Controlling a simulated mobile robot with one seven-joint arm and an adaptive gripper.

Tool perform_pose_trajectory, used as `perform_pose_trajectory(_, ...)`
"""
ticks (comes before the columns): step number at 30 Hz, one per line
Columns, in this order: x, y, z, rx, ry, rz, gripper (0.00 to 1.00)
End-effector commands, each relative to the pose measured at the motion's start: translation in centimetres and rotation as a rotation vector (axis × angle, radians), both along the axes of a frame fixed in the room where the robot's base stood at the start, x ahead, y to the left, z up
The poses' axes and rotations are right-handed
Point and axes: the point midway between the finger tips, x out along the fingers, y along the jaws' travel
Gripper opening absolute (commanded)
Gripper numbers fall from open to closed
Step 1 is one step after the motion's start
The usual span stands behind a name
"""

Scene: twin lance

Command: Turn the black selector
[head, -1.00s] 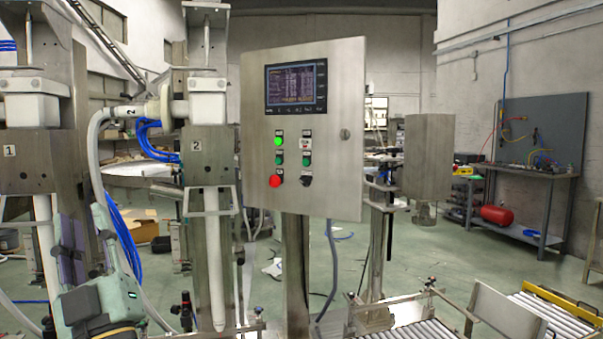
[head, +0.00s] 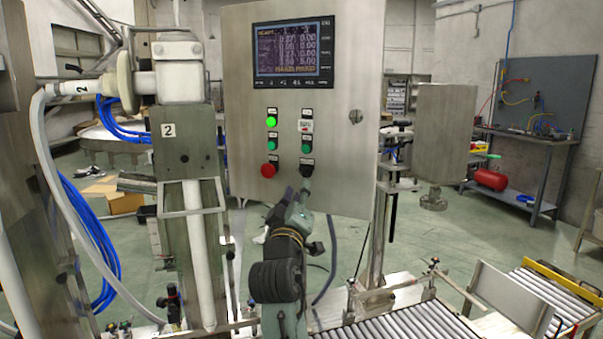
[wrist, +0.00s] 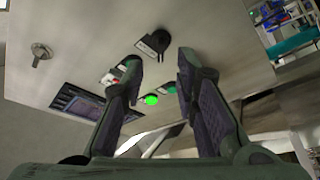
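The black selector (head: 307,169) sits at the bottom of the right column of controls on the steel control panel (head: 343,75). In the wrist view the selector (wrist: 159,40) shows as a black knob with a pale label plate, beyond the fingertips. My gripper (wrist: 159,66) is open and empty, with one finger to each side of the selector's line and the tips apart from it in the picture. In the head view my gripper (head: 303,192) is just below the selector, partly hidden by my arm. I cannot tell the exact gap to the panel.
A lit green button (head: 271,121), a red button (head: 268,170) and a green button (head: 302,146) are close to the selector. A screen (head: 293,52) is above them. A filling column (head: 190,138) stands left and a roller conveyor (head: 400,318) lies below right.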

Motion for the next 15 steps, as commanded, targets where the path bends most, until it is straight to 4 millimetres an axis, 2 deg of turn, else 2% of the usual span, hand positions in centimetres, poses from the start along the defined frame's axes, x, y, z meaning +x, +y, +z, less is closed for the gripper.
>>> perform_pose_trajectory(1, 1.1, -0.2, 0.7, 0.001, 0.002, -0.001, 0.28)
perform_pose_trajectory(6, 3.8, -0.6, 1.4, 0.0, 0.001, 0.0, 0.28)
perform_pose_trajectory(10, 5.2, -0.8, 1.7, 0.002, 0.0, 0.001, 0.28)
perform_pose_trajectory(15, 5.9, -0.9, 1.7, 0.002, -0.001, 0.001, 0.28)
